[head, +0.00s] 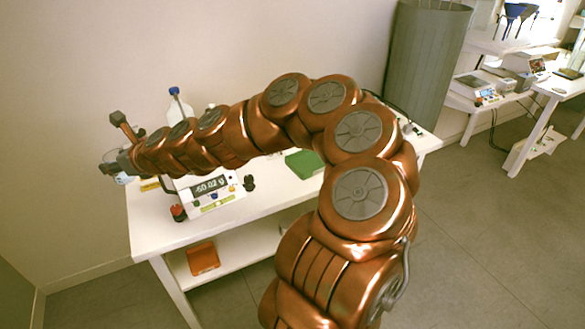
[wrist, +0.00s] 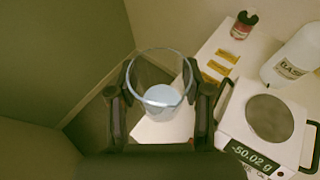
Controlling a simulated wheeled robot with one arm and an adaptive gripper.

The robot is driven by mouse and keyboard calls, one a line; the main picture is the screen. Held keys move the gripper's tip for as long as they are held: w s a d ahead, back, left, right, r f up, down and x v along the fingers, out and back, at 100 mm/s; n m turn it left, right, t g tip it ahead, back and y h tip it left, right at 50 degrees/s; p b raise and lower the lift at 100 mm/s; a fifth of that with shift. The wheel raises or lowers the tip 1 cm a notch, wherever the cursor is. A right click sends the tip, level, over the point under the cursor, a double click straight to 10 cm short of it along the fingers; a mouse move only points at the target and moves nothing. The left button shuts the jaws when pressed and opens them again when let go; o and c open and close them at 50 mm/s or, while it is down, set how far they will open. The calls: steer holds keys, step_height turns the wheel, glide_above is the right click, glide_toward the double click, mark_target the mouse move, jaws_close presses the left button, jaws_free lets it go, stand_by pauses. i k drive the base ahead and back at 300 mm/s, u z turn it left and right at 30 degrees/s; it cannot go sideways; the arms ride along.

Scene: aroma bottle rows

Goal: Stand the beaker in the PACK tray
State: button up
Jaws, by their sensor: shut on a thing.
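A clear glass beaker (wrist: 160,67) with pale bluish contents low inside is held between the two dark fingers of my gripper (wrist: 159,84) in the wrist view. In the head view my gripper (head: 112,170) is at the far left end of the white table, and a little of the beaker (head: 124,179) shows beneath it. The gripper is shut on the beaker. I cannot make out a PACK label in either view. A green tray or mat (head: 304,163) lies on the table, partly hidden behind my arm.
A balance (wrist: 270,118) reading -50.02 g stands right of the beaker. A white BASE bottle (wrist: 293,57), a small dark bottle (wrist: 242,25) and yellow labels (wrist: 221,62) are nearby. An orange tray (head: 203,258) sits on the lower shelf. The wall is close behind.

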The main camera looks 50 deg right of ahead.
mark_target(310, 163)
steer(key=z, duration=0.75)
steer(key=i, duration=0.7)
steer(key=z, duration=0.45)
